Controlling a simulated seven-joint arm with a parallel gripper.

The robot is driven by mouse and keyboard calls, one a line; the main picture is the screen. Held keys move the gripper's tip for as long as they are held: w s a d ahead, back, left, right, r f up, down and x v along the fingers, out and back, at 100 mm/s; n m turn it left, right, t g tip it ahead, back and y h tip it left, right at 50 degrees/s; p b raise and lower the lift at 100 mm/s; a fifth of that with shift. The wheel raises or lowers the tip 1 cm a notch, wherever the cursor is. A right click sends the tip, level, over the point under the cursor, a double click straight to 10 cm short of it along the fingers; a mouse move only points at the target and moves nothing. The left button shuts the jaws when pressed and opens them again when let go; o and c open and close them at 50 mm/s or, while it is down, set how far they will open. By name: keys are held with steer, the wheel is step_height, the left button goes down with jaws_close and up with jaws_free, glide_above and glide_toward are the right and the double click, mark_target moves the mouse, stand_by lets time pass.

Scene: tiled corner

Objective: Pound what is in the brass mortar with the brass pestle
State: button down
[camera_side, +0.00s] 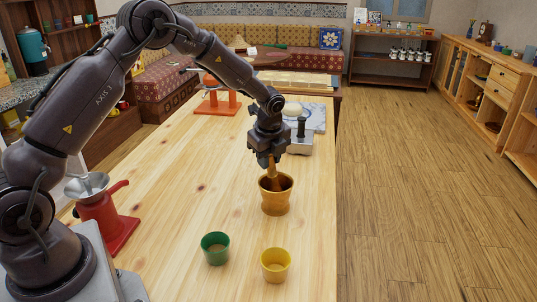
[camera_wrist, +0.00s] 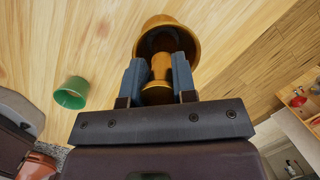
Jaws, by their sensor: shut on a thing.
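The brass mortar (camera_side: 276,199) stands upright on the wooden table, near its right edge. It also shows in the wrist view (camera_wrist: 187,32), beyond my fingers. My gripper (camera_side: 269,159) is above the mortar and points down. In the wrist view my gripper (camera_wrist: 159,82) has its two fingers shut on the brass pestle (camera_wrist: 157,92). The pestle (camera_side: 273,174) reaches down from the fingers into the mouth of the mortar. Its lower end is hidden by the mortar wall, so I cannot tell whether it touches the bottom. The mortar's contents are not visible.
A green cup (camera_side: 215,248) and a yellow cup (camera_side: 275,265) stand in front of the mortar. A red grinder (camera_side: 104,217) stands at the left. A grey device (camera_side: 300,142) and an orange stand (camera_side: 217,102) are farther back. The table left of the mortar is clear.

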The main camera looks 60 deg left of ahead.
steer(key=shift+x, duration=0.95)
steer(key=shift+v, duration=1.6)
steer(key=shift+a, duration=0.1)
steer(key=shift+w+a+r+v, duration=0.15)
steer(key=shift+a+v, duration=0.15)
steer(key=shift+v, duration=1.4)
steer(key=shift+w+a+v, duration=0.2)
steer(key=shift+a+v, duration=0.15)
steer(key=shift+v, duration=1.3)
steer(key=shift+w+a+r+v, duration=0.15)
steer(key=shift+a+v, duration=0.15)
steer(key=shift+v, duration=1.4)
steer(key=shift+w+f, duration=0.1)
steer(key=shift+a, duration=0.1)
